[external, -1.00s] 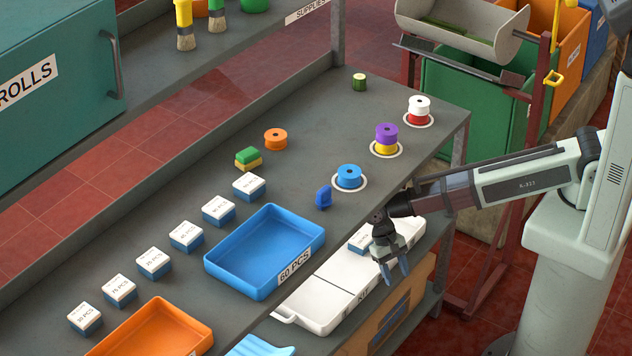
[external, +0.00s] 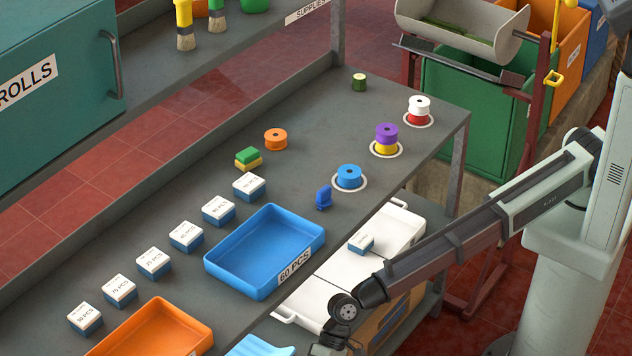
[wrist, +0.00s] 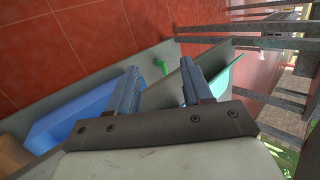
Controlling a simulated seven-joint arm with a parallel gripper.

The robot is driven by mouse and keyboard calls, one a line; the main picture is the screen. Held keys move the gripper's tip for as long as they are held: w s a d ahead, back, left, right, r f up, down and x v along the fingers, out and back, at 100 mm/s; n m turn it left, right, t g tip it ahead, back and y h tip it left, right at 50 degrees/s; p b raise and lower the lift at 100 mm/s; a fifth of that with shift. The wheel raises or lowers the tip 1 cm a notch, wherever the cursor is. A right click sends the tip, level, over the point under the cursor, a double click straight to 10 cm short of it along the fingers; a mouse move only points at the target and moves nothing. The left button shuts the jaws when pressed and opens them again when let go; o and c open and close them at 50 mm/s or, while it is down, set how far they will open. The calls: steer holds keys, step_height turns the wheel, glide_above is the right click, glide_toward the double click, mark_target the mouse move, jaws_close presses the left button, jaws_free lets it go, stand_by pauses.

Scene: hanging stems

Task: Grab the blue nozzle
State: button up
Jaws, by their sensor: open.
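A small upright blue piece (external: 323,197) stands on the grey table between the blue tray and the blue spool. It may be the blue nozzle, but it is too small in the external view to be sure. My gripper (wrist: 158,67) is open and empty in the wrist view, its two blue-grey fingers spread apart. In the external view my wrist is low in front of the table's front edge, well away from the small blue piece. The fingers are cut off by the bottom of that view. I cannot make out the piece in the wrist view.
A blue tray (external: 212,262), an orange tray (external: 205,335), several labelled boxes and spools, including a blue one (external: 349,177), stand on the table.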

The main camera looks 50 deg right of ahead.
steer(key=s+a+r+m+y, duration=0.2)
steer(key=a+r, duration=0.7)
steer(key=r, duration=0.2)
steer(key=w+d+r+m+t, duration=0.2)
steer(key=w+r+m, duration=0.4)
steer(key=r, duration=0.7)
step_height(320, 180, up, 16)
steer(key=m+h, duration=1)
glide_above(324, 189)
steer(key=shift+g, duration=0.3)
steer(key=f, duration=0.8)
steer(key=shift+a+f, duration=0.1)
steer(key=shift+a, duration=0.1)
steer(key=shift+d+f, duration=0.15)
steer(key=shift+f, duration=1.2)
steer(key=shift+d+f, duration=0.1)
steer(key=shift+f, duration=1.2)
steer(key=shift+c, duration=0.4)
